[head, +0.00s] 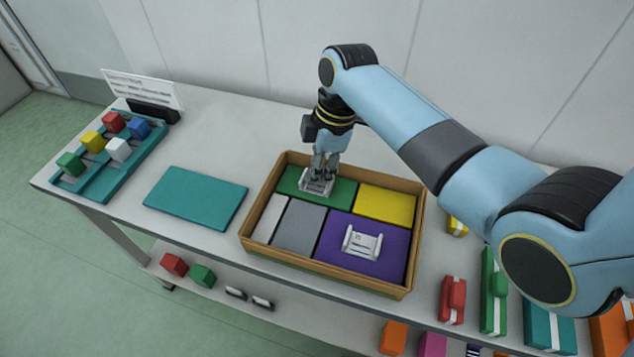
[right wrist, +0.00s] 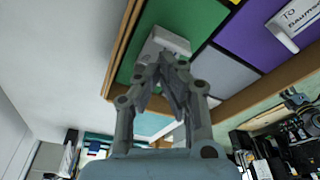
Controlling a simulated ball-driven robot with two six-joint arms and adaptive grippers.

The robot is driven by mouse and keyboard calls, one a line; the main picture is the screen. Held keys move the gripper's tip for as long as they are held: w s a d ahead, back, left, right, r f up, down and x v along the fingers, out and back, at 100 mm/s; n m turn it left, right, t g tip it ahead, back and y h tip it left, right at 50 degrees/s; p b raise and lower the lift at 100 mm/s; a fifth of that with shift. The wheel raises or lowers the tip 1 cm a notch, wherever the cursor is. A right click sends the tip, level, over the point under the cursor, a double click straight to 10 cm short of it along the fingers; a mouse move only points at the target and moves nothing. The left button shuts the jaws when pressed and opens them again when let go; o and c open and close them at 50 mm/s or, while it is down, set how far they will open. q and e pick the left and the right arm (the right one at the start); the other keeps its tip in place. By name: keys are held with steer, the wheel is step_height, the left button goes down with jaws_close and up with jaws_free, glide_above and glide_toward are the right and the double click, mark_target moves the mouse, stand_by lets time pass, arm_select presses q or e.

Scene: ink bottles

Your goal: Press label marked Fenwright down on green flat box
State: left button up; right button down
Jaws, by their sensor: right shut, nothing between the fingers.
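The green flat box (head: 340,190) lies in the back left part of the wooden tray and also shows in the right wrist view (right wrist: 200,20). A white label (head: 316,186) with raised ends lies on it, near its middle. In the right wrist view the label (right wrist: 165,40) is partly hidden by the fingers, and I cannot read its name. My right gripper (head: 320,176) points down at the label with its fingers together and empty. The fingertips (right wrist: 172,62) look at or just above the label; contact is not clear. My left gripper is out of view.
The wooden tray (head: 415,245) also holds yellow (head: 385,204), purple (head: 340,262), grey (head: 300,228) and white (head: 268,220) boxes. Another label (head: 362,242) lies on the purple one. A teal flat board (head: 195,197) and a rack of coloured blocks (head: 125,180) stand left.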

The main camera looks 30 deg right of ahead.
steer(key=shift+f+b, duration=0.55)
steer(key=shift+f, duration=0.4)
stand_by(0.9)
step_height(320, 180, up, 7)
steer(key=p, duration=0.8)
steer(key=shift+r, duration=0.1)
steer(key=shift+s, duration=0.1)
stand_by(0.4)
